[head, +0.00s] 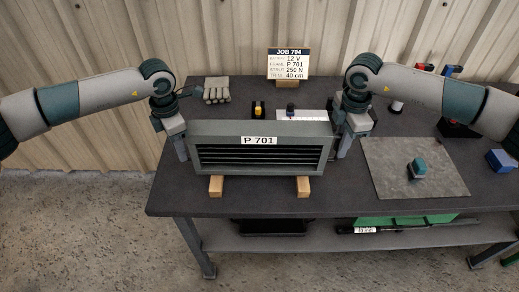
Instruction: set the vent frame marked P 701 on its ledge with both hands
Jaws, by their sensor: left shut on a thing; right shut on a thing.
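The vent frame (225,136), a grey-green box-like frame with dark slats and a label reading P 701, is upright and level above the front of the table. My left gripper (182,148) is shut on its left end. My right gripper (341,148) is shut on its right end. Two wooden blocks, a left one (216,187) and a right one (304,187), show below its lower edge. I cannot tell whether the frame touches them. No ledge can be clearly made out.
A job card (288,64) reading JOB 704 stands at the back of the dark table (400,118). Gloves (216,89) lie at the back left. A lower shelf (330,240) holds green items.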

